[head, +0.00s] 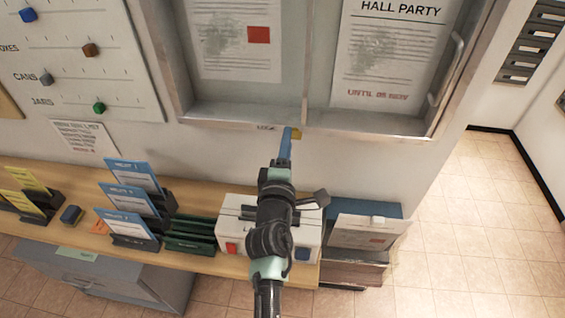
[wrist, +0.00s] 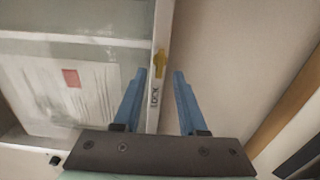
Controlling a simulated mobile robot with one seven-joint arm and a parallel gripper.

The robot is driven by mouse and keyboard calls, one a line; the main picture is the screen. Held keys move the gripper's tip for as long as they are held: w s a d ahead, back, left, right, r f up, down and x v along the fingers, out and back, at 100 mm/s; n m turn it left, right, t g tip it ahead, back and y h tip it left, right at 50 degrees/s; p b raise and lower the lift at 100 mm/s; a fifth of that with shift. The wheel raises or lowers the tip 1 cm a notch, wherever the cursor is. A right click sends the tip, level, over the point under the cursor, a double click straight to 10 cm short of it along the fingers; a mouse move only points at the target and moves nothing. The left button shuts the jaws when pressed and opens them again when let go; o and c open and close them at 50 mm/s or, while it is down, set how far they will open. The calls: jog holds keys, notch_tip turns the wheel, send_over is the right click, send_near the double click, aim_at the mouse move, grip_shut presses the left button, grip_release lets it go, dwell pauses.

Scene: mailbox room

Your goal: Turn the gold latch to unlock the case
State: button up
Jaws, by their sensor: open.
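The gold latch (wrist: 159,62) is a small piece on the frame of the wall case, beside a "LOCK" label (wrist: 155,98). In the head view the latch (head: 297,134) shows just right of my blue fingertips, at the lower frame (head: 240,121) of the case. My gripper (wrist: 159,72) is open and empty. In the wrist view the latch appears between and just past the two fingertips; whether they touch it I cannot tell. In the head view my gripper (head: 288,131) reaches up to the frame, and the arm hides part of the wall below.
Tiled floor at right is clear.

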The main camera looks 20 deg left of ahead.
jog(key=p+v, duration=0.3)
jog(key=v, duration=0.9)
jog(key=shift+s+r, duration=0.1)
jog(key=shift+r, duration=0.05)
